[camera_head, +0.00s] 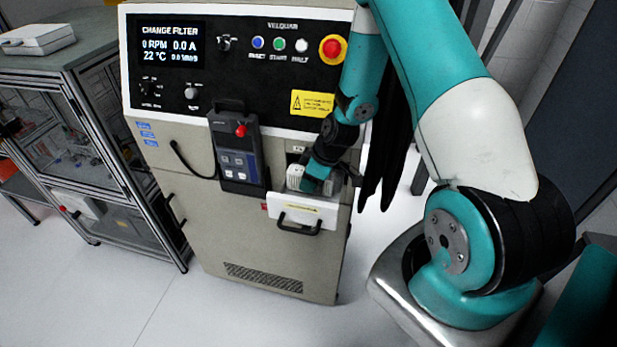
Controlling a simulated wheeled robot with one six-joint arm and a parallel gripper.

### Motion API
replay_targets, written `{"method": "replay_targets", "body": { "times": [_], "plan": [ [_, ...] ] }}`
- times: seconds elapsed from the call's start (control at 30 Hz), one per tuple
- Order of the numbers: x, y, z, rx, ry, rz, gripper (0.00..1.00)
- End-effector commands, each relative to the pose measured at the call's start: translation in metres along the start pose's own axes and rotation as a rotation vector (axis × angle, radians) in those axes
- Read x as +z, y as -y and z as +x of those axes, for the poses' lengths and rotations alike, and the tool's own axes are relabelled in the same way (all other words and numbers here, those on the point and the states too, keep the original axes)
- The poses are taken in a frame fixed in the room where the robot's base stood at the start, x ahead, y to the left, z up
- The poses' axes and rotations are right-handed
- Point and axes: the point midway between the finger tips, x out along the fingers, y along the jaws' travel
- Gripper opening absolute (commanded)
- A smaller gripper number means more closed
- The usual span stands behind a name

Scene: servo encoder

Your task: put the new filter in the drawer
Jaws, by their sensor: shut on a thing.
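The drawer (296,214) is pulled out from the front of the beige machine, its white front with a dark handle facing me. A small white ribbed block, which looks like the filter (294,172), is at the drawer's opening. My gripper (318,182) is over the drawer, shut on the filter. The fingertips are small and partly hidden by my wrist, and I cannot tell whether the filter touches the drawer floor. The machine's screen (170,44) reads "CHANGE FILTER".
A pendant (237,155) with a red knob hangs on the machine front, close to the drawer's left. A red stop button (332,47) sits on the panel above. A glass-sided cabinet (75,130) stands at left. The floor in front is clear.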

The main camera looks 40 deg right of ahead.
Motion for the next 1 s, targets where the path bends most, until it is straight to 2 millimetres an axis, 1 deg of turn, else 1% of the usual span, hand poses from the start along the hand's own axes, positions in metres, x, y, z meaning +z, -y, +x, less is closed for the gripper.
{"method": "replay_targets", "body": {
  "times": [0.37, 0.9, 0.93, 0.97, 1.0],
  "plan": [
    [0.000, 0.000, 0.001, 0.000, 0.000, 0.000, 0.09],
    [0.004, 0.000, 0.012, 0.000, 0.000, 0.000, 0.09],
    [0.004, 0.000, 0.011, 0.000, 0.000, -0.001, 0.45],
    [0.004, 0.000, 0.010, 0.000, 0.000, -0.001, 0.52],
    [0.004, 0.000, 0.010, 0.000, 0.000, -0.001, 0.61]
  ]
}}
